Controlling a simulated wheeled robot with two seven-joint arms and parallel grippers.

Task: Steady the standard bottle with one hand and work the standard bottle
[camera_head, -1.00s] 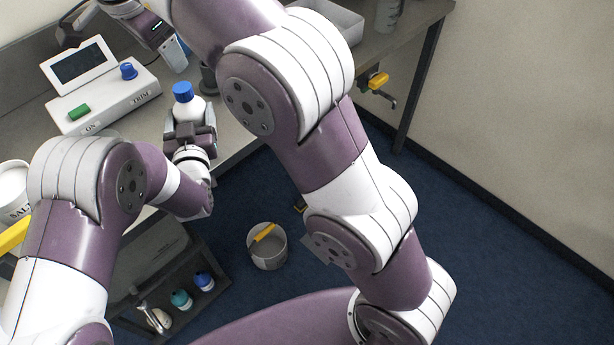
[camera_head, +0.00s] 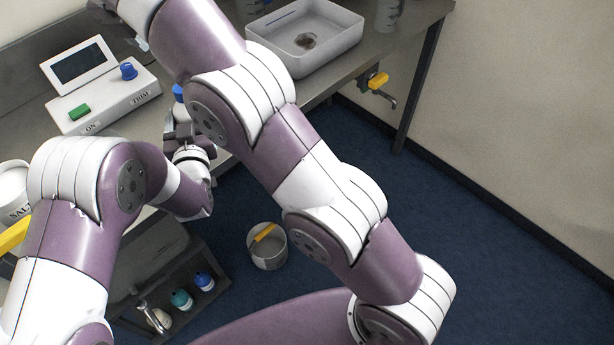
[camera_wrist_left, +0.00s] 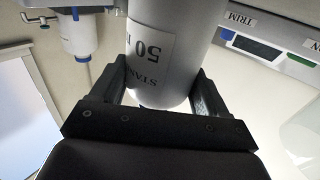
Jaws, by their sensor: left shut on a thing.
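The standard bottle is pale with a blue cap (camera_head: 178,92); in the head view it is mostly hidden behind my right arm. In the left wrist view the bottle (camera_wrist_left: 165,60) fills the top middle, with an upside-down label reading partly "STAN" and "50". My left gripper (camera_wrist_left: 160,95) is shut on the bottle, one finger on each side. In the head view the left hand (camera_head: 190,150) is at the bench's front edge.
A white instrument (camera_head: 105,90) with a screen, green button and blue knob stands on the bench at the left. A bucket (camera_head: 267,262) stands on the floor. A white thing with a blue band (camera_wrist_left: 80,38) shows in the left wrist view.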

